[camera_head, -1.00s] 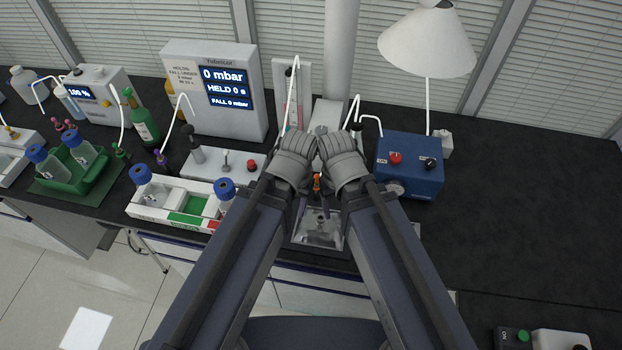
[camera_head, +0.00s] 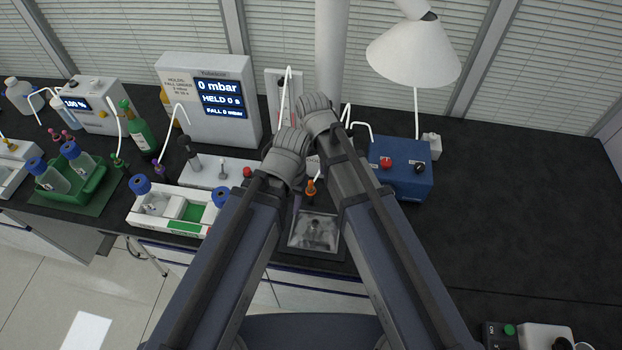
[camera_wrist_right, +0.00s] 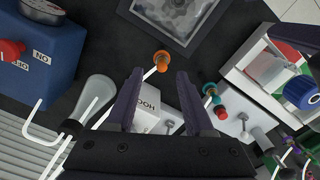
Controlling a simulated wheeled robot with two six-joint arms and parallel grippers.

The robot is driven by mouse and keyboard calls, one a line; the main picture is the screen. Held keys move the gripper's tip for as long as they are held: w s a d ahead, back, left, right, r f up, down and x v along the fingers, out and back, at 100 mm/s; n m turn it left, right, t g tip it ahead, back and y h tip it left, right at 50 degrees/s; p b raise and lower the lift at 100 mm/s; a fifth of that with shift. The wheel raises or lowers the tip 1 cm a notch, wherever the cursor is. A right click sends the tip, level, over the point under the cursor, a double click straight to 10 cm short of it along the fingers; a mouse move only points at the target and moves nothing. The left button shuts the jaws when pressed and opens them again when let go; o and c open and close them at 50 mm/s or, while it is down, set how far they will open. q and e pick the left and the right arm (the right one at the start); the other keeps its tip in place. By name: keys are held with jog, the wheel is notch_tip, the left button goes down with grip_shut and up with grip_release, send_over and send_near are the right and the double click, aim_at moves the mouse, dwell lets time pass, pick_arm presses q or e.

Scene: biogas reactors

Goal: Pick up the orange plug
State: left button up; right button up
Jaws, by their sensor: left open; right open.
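The orange plug (camera_head: 311,187) stands upright on the bench between my forearms in the head view, just behind a small framed tray. In the right wrist view the orange plug (camera_wrist_right: 161,60) lies just ahead of the fingertips, with a white tube or stem running from it. My right gripper (camera_wrist_right: 160,76) is open and empty, with the plug apart from its fingers. In the head view my right gripper (camera_head: 319,114) is the farther one. My left gripper (camera_head: 287,153) is nearer and lower, left of the plug; its fingertips are hidden behind the wrist.
A blue box (camera_head: 401,170) with red and black knobs stands to the right. A white holder (camera_head: 175,208) with blue-capped bottles stands left, and a pressure display box (camera_head: 208,99) behind. The framed tray (camera_head: 315,232) lies in front.

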aim_at(311, 181)
jog(key=shift+w+a+r, duration=0.3)
jog(key=shift+w+r, duration=0.05)
jog(key=shift+w, duration=0.3)
jog(key=shift+s+f, duration=0.15)
jog(key=shift+f, duration=0.05)
notch_tip(311, 181, down, 8)
jog(key=b, duration=0.8)
jog(key=shift+r, duration=0.15)
pick_arm(q)
notch_tip(311, 181, down, 7)
pick_arm(e)
jog(key=shift+r, duration=0.1)
pick_arm(q)
jog(key=shift+s+f, duration=0.1)
pick_arm(e)
grip_shut()
